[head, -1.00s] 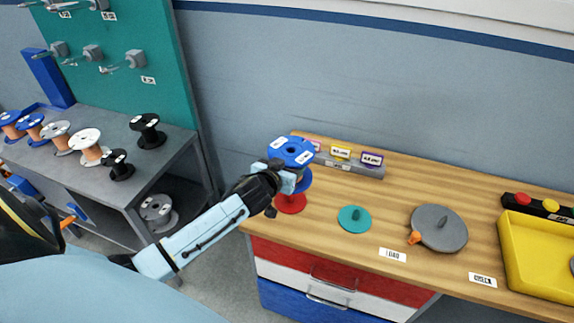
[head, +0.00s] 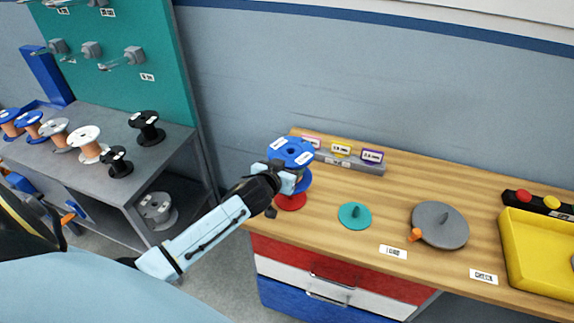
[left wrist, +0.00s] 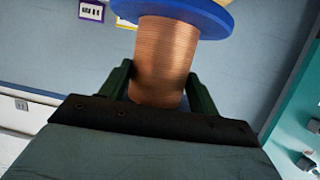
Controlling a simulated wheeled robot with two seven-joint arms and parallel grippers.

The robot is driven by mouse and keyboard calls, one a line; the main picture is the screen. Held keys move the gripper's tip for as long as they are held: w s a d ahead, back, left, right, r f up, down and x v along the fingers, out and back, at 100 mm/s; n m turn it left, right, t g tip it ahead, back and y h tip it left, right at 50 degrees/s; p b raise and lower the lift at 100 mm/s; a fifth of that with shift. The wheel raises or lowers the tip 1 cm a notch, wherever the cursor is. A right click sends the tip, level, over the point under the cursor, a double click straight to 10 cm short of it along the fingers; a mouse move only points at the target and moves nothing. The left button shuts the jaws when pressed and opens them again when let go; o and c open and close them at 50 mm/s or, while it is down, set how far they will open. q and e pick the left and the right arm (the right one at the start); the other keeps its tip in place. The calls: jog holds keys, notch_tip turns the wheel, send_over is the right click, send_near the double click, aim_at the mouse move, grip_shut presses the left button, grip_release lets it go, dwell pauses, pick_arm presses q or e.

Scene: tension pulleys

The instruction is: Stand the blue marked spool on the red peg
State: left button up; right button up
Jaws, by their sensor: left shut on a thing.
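The blue marked spool (head: 290,151) has blue flanges, with white labels on its top flange. It stands roughly upright above the red peg's round base (head: 291,201) at the left end of the wooden bench. My left gripper (head: 285,179) is shut on its copper-coloured winding; the left wrist view shows the winding (left wrist: 165,60) between the two dark fingers. The red peg's post is hidden by the spool and gripper, so I cannot tell whether the spool is around it. My right gripper is not in view.
A teal peg base (head: 354,216) and a grey disc (head: 440,226) with an orange knob stand to the right. A label rack (head: 345,163) is close behind the spool. A yellow tray (head: 535,258) is at far right. Several spools stand on the grey table (head: 85,185) at left.

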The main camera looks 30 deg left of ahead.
pick_arm(q)
jog(key=shift+w+f+b, duration=0.1)
jog(key=shift+f+b, duration=0.3)
jog(key=shift+f, duration=0.2)
dwell(0.6)
jog(key=shift+f, duration=0.2)
jog(key=shift+f+b, duration=0.85)
jog(key=shift+f, duration=0.45)
dwell(0.5)
jog(key=shift+f, duration=0.1)
jog(key=shift+f+b, duration=0.8)
jog(key=shift+f, duration=0.6)
dwell(0.4)
jog(key=shift+f, duration=0.15)
